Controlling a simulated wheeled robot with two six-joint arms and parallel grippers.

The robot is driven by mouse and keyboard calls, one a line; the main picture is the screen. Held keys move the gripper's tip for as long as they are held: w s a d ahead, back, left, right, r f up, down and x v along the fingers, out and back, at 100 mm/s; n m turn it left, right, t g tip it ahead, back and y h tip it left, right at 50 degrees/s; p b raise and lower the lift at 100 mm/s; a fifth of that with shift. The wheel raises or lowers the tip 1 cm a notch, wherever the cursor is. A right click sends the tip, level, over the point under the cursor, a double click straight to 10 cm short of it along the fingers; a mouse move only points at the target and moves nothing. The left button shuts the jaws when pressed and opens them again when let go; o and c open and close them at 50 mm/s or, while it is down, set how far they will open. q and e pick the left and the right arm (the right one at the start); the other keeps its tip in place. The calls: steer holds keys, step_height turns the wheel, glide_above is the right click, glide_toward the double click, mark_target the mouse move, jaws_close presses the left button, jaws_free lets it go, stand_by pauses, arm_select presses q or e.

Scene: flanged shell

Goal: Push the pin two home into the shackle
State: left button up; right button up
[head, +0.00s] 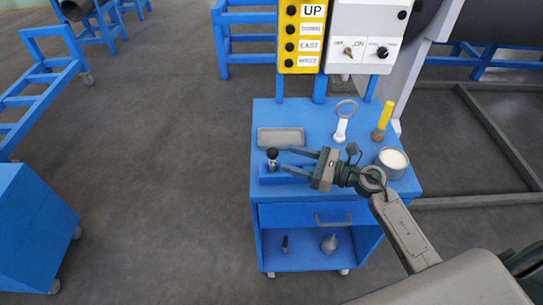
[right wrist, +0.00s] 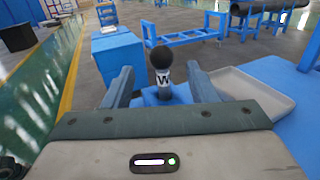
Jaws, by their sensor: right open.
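A pin with a black ball knob and a white band lettered "W" stands upright on a blue block (head: 290,178) on the blue cart; its knob (head: 272,153) shows left of my right gripper (head: 283,161). In the right wrist view the pin (right wrist: 161,70) appears between the two fingers (right wrist: 161,88), with visible space on both sides. My right gripper is open and not closed on it. I cannot tell which part is the shackle, nor how deep the pin sits. The pin's lower end is hidden. My left gripper is not in view.
On the cart top (head: 262,112) are a shallow grey tray (head: 281,137), a ring (head: 346,106) by a white-handled item (head: 340,130), a yellow-handled tool (head: 383,118) and a round can (head: 392,160). A control panel (head: 357,35) stands behind.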

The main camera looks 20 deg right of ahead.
mark_target(276, 151)
steer(key=shift+w+a, duration=0.4)
steer(key=shift+a, duration=0.1)
steer(key=shift+w+a+r+p, duration=0.1)
steer(key=shift+w+a+p, duration=0.05)
steer(key=shift+p, duration=0.2)
steer(key=p+x, duration=0.2)
steer(key=x, duration=0.2)
steer(key=shift+p, duration=0.35)
steer(key=shift+w+a, duration=0.3)
steer(key=shift+d, duration=0.1)
steer(key=shift+c, duration=1.3)
jaws_close()
